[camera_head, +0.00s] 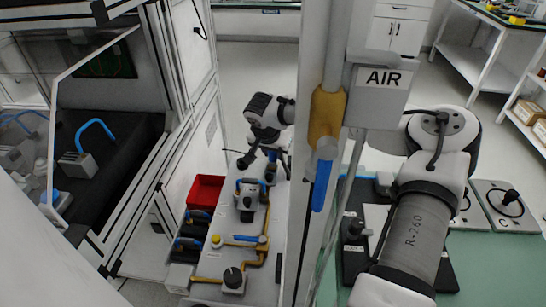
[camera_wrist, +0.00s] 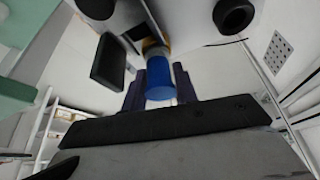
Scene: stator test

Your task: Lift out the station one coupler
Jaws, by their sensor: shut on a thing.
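In the wrist view a smooth blue cylinder (camera_wrist: 160,78) with a yellow-brass collar at its upper end sits between the two dark fingers of my gripper (camera_wrist: 160,92). The fingers are shut on it from both sides. I take it for the coupler; no station number is readable on it. A pale part meets the collar, and I cannot tell whether the two are joined or apart.
A post with an AIR sign (camera_head: 385,78) and a hanging yellow and blue fitting (camera_head: 323,182) stands close in front. The panel carries yellow pipes and a black knob (camera_head: 234,277). A red bin (camera_head: 205,190) lies left of it. A glazed cabinet (camera_head: 105,110) bounds the left.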

